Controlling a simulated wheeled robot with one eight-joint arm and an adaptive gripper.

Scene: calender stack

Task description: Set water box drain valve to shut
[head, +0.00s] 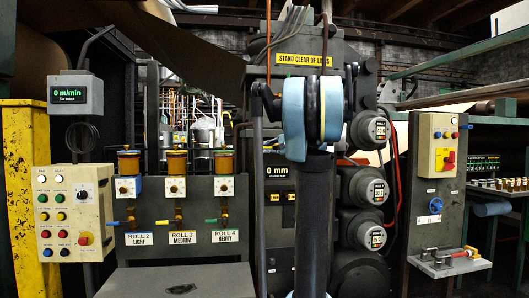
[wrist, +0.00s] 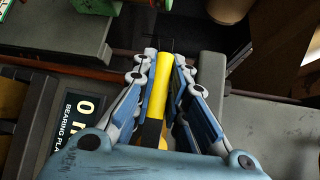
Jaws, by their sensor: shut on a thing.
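In the wrist view my gripper (wrist: 165,54) has its two blue-and-grey fingers closed on the sides of a yellow bar (wrist: 161,85) with a black lower part. I cannot tell whether this bar is the drain valve's handle. In the head view my blue gripper body (head: 294,105) is raised at the centre, and its fingertips and the held bar are hidden behind it. Three small valves on the grey left cabinet have a blue handle (head: 113,223), a yellow handle (head: 163,222) and a green handle (head: 210,221). No drain label is readable.
Round dark gauges (head: 369,186) stand close on the right.

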